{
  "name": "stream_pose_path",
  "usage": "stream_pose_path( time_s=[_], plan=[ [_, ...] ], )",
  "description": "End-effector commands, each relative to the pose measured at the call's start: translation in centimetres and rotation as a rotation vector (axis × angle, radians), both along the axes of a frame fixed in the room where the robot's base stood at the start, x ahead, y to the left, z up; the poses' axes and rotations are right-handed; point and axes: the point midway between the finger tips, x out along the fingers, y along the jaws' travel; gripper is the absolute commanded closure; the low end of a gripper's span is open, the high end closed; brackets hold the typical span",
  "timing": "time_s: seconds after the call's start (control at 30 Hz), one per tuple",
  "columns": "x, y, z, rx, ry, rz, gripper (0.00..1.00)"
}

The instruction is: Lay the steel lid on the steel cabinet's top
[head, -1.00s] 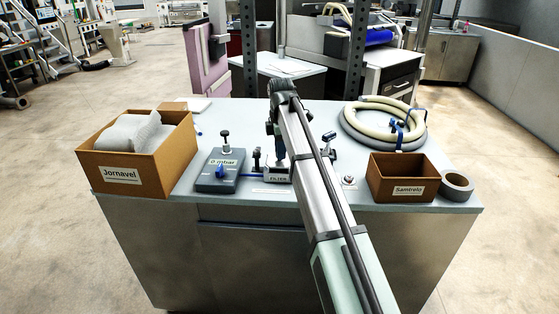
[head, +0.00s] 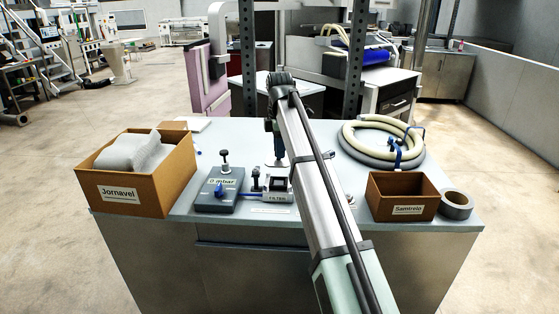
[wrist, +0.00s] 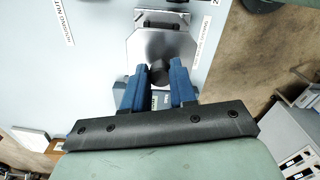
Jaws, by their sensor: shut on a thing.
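The steel lid (wrist: 160,45) is a flat, bright plate with cut corners and a dark round knob in its middle. My gripper (wrist: 160,72) is shut on this knob, one blue finger on each side. In the head view the lid (head: 277,163) shows as a small pale plate under my gripper (head: 275,148), behind the filter housing. The steel cabinet (head: 246,262) has a pale blue-grey top (head: 237,148). The lid is over this top; I cannot tell whether it touches.
The filter housing (head: 278,196), open on top, stands beside a grey gauge unit (head: 217,203). A brown box (head: 122,190) of pale cloth is left; a smaller brown box (head: 404,210), tape roll (head: 456,205) and coiled hose (head: 350,147) are right. The top behind the housing is largely clear.

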Motion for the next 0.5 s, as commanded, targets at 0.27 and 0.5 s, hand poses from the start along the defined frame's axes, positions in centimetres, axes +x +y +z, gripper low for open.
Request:
stream_pose_path(
  time_s=[0.27, 0.5],
  plan=[
    [3.2, 0.4, 1.5, 0.000, 0.001, -0.001, 1.00],
    [9.9, 0.9, -1.1, -0.001, 0.002, -0.001, 1.00]
  ],
)
